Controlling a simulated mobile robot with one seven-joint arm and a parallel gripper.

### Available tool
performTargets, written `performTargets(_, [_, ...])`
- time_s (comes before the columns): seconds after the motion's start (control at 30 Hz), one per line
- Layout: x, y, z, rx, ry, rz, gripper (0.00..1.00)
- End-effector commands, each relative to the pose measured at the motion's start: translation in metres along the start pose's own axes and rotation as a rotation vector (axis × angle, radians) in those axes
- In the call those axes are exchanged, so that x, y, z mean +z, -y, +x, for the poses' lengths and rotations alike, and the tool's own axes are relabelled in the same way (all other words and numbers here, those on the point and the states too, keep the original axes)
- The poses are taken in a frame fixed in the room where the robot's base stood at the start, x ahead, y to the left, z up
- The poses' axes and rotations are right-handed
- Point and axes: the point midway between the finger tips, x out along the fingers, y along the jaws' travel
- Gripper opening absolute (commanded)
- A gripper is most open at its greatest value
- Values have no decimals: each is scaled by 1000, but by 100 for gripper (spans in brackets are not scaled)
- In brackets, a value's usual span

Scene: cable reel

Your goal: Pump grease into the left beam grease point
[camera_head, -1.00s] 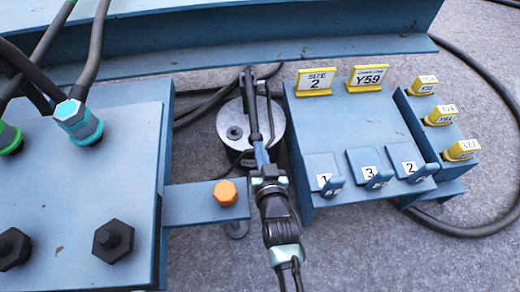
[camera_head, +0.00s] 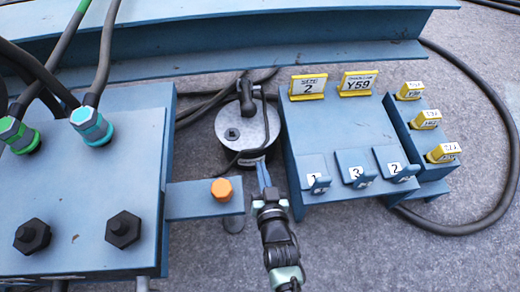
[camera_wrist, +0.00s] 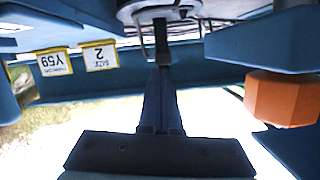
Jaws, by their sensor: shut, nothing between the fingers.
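A round grey canister (camera_head: 250,122) with a black lever and pump head (camera_head: 246,92) on top stands on the floor between the blue blocks; I take it for the grease pump. My gripper (camera_head: 263,164) is shut and empty, its slim blue fingers pointing at the canister's near side. In the wrist view, the closed fingers (camera_wrist: 163,72) line up with a black bar (camera_wrist: 161,40) in front of the canister (camera_wrist: 150,10); contact cannot be told. An orange hexagonal cap (camera_head: 221,190) sits on a blue bracket left of my gripper. I cannot identify the left beam grease point.
A blue block (camera_head: 335,135) with numbered hooks and yellow labels is right of the canister. A plate with black bolts (camera_head: 123,229) and cable glands (camera_head: 92,125) is at left. A blue beam (camera_head: 250,62) runs behind. Black hoses lie around; grey floor is clear at lower right.

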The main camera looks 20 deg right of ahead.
Motion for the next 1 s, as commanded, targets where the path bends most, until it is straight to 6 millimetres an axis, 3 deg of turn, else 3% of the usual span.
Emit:
performTargets(0.1, [13,-3,-21,0,2,0,0])
performTargets(0.3, [29,-6,-39,-1,-1,2,0])
performTargets(1.0, [32,-6,-42,-2,-4,2,0])
